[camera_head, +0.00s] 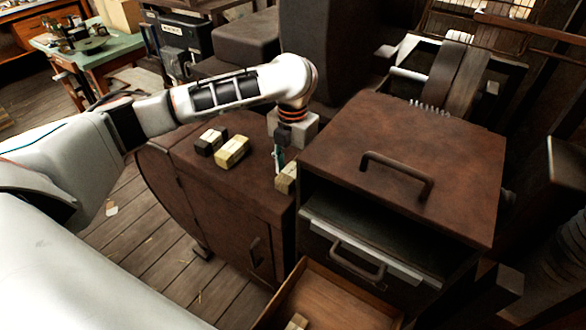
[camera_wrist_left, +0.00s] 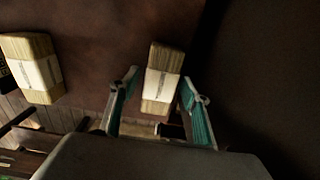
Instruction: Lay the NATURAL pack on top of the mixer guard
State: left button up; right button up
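A beige pack (camera_head: 286,179) with a pale band lies on the brown cabinet top, close to the taller machine. It also shows in the left wrist view (camera_wrist_left: 163,78); its print is too small to read, so I cannot confirm it is the NATURAL one. My left gripper (camera_head: 280,160) points down at this pack. In the wrist view its teal-padded fingers (camera_wrist_left: 160,100) are apart, one on each side of the pack, with gaps visible. The large brown cover with a bar handle (camera_head: 385,150), apparently the mixer guard, stands just right of the gripper. My right gripper is out of view.
A yellowish pack (camera_head: 232,152) and a dark pack (camera_head: 211,140) lie left on the cabinet top (camera_head: 240,190). An open wooden drawer (camera_head: 335,300) with a small block inside is below. The guard's bar handle (camera_head: 398,172) rises from its otherwise clear top.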

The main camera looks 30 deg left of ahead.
aim_at(293, 169)
pick_arm(q)
notch_tip(293, 169, up, 12)
jog(key=shift+r, duration=0.15)
dwell(0.6)
dwell(0.4)
